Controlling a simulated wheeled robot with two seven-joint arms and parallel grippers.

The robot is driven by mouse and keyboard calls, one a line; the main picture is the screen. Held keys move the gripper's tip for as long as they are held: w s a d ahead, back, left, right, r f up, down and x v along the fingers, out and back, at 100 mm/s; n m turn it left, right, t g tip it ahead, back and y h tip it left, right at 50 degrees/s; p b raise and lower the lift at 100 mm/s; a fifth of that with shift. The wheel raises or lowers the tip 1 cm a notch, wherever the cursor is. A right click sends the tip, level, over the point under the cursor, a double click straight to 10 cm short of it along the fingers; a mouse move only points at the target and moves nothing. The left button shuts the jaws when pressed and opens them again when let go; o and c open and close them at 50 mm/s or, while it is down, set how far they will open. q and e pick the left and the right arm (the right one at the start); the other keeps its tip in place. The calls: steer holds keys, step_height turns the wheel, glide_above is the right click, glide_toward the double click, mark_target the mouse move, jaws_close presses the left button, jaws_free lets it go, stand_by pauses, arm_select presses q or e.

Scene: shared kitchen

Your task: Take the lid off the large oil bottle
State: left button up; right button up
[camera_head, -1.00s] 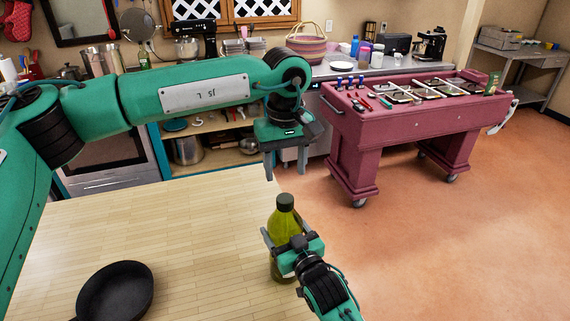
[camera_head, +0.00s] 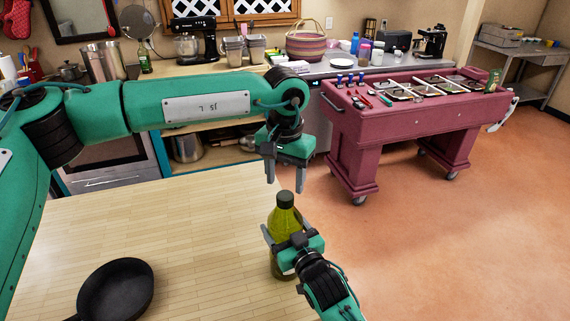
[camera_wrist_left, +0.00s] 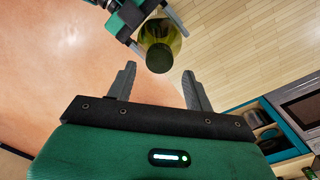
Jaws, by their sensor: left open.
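The large oil bottle (camera_head: 287,219), yellow-green with a dark lid (camera_head: 285,197), stands upright at the right edge of the wooden table. My right gripper (camera_head: 281,244) is shut around its body, with a finger on each side. My left gripper (camera_head: 284,180) is open and empty, pointing down just above the lid. In the left wrist view, the lid (camera_wrist_left: 160,58) is just beyond the open fingertips of my left gripper (camera_wrist_left: 160,70), roughly centred between them and apart from them. The bottle's lower part is partly hidden by my right gripper.
A black pan (camera_head: 116,290) lies at the front left of the wooden table (camera_head: 200,230); the tabletop between pan and bottle is clear. A maroon cart (camera_head: 420,110) with utensils and trays stands beyond the table to the right. Open floor lies right of the bottle.

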mark_target(285, 195)
arm_select(q)
steer(key=shift+f, duration=2.1)
steer(key=shift+c, duration=0.4)
